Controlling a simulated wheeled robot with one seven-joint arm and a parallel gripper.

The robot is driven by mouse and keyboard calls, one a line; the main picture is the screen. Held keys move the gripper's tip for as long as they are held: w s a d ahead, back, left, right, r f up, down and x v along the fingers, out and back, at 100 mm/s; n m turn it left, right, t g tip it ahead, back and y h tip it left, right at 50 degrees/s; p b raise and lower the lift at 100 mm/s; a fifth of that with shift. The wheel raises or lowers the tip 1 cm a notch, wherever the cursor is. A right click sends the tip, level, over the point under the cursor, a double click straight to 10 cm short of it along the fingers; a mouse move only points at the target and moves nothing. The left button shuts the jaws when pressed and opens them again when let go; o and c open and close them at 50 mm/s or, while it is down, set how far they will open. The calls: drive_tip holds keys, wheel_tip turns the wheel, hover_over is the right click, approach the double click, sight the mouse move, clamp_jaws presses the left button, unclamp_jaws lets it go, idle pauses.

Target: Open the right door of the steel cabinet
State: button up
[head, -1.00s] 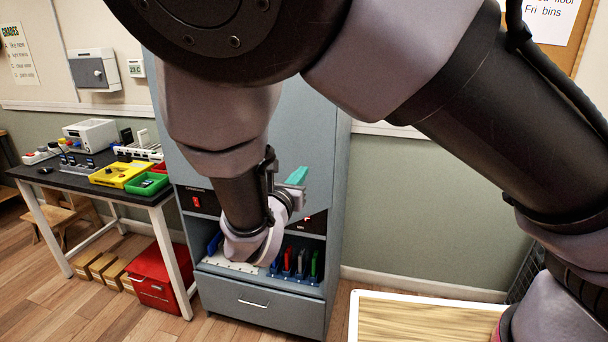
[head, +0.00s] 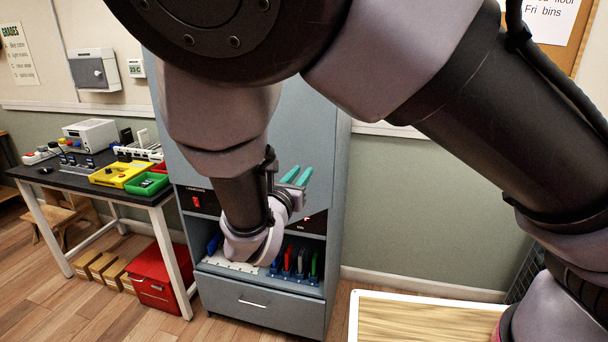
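The steel cabinet (head: 338,200) is tall and blue-grey and stands against the back wall. Its right door (head: 308,125) shows as a flat panel to the right of my forearm and looks shut. The seam between the doors, any handle and most of the left door are hidden behind my arm. My gripper (head: 297,176) has two teal fingers that point up and right in front of the lower part of the right door. The fingers stand apart with a gap and nothing between them. I cannot tell whether they touch the door.
Below the doors, an open bay holds blue, red and green upright items (head: 300,264) above a drawer (head: 262,303). A black-topped table (head: 75,175) with trays stands left, a red box (head: 157,278) beneath it. A wood-topped surface (head: 425,322) is at front right.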

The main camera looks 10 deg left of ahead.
drive_tip(key=shift+s, duration=0.1)
drive_tip(key=s+a, duration=0.1)
drive_tip(key=s, duration=0.9)
drive_tip(key=shift+s+a, duration=0.25)
